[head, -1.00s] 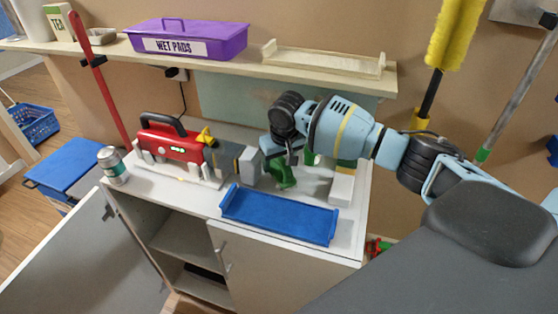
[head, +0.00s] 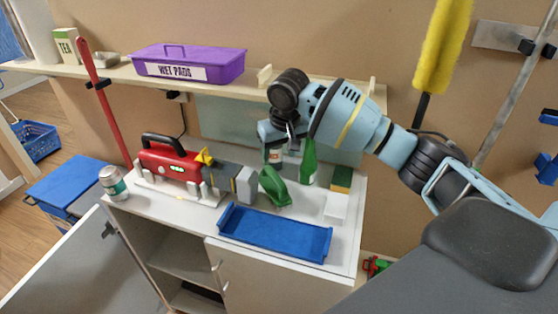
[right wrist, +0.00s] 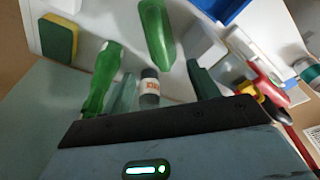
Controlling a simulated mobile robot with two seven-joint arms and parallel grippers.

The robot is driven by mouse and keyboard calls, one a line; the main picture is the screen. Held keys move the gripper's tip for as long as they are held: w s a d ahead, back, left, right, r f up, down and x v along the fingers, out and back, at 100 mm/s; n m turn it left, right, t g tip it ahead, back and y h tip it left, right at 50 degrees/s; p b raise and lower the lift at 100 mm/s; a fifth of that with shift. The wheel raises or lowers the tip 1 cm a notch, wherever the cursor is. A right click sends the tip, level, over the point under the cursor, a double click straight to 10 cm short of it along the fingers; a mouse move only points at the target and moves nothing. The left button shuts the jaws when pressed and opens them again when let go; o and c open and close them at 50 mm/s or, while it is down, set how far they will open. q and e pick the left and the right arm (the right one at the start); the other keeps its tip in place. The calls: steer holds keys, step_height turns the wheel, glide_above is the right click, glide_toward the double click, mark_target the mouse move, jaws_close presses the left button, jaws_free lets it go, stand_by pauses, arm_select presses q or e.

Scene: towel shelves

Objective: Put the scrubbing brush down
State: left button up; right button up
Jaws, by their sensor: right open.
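The green scrubbing brush (head: 273,187) lies on the white counter (head: 345,235), behind the blue tray; its bristles cannot be made out. It also shows at the top of the right wrist view (right wrist: 157,35). My right gripper (right wrist: 163,80) is open and empty, with its two fingers apart. In the head view it is above and behind the brush, clear of it, mostly hidden by its own wrist. My left gripper is not in view.
A green bottle (head: 309,162) and a small labelled bottle (right wrist: 149,88) stand close to my right gripper. A yellow-green sponge (head: 341,180), white block (head: 336,208), blue tray (head: 275,235) and red device (head: 170,160) surround the brush. A shelf with a purple box (head: 188,64) is above.

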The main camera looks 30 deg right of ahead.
mark_target(274, 174)
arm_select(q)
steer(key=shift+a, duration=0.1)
arm_select(e)
steer(key=shift+c, duration=0.4)
